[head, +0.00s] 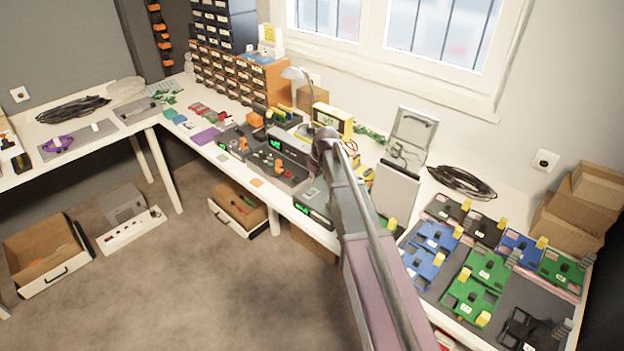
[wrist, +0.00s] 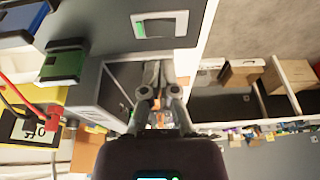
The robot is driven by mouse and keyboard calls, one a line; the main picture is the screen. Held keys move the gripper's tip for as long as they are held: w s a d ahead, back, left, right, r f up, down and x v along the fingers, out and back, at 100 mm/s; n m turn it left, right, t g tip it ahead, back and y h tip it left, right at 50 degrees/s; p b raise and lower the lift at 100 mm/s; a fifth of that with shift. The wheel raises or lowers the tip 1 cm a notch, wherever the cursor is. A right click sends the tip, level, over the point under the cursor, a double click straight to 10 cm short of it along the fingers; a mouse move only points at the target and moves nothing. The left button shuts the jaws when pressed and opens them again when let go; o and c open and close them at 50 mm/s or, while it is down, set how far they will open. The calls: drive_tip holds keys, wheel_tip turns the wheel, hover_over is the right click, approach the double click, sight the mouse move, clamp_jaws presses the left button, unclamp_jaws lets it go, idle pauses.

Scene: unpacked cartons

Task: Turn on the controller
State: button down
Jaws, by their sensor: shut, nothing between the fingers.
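My gripper (wrist: 158,80) is shut and empty in the wrist view. Its fingertips are in front of or beside a dark grey box (wrist: 115,88); I cannot tell whether they touch. Beside that box is a grey unit with a white-framed green display or switch (wrist: 160,24). A yellow box (head: 332,120) with a dark panel and white label stands on the bench in the head view. I cannot tell which device is the controller. In the head view my arm hides the gripper.
Dark units with green displays (head: 275,143) line the bench near its front edge. A grey case (head: 397,192) stands right of my arm. Several blue and green boards lie on a dark mat (head: 535,305) at right. Brown cartons (head: 570,222) stand beyond. The floor (head: 200,285) has free room.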

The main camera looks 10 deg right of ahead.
drive_tip(key=w+d+p+v, duration=0.1)
drive_tip(key=p+v, duration=0.7)
drive_tip(key=v, duration=0.2)
drive_tip(key=shift+d+p, duration=0.2)
drive_tip(key=shift+p, duration=0.2)
idle(0.4)
drive_tip(key=s+m+g+h, duration=0.2)
drive_tip(key=s+m, duration=0.5)
drive_tip(key=s, duration=2)
drive_tip(key=shift+d+f+m+g, duration=0.3)
drive_tip(key=shift+f, duration=0.15)
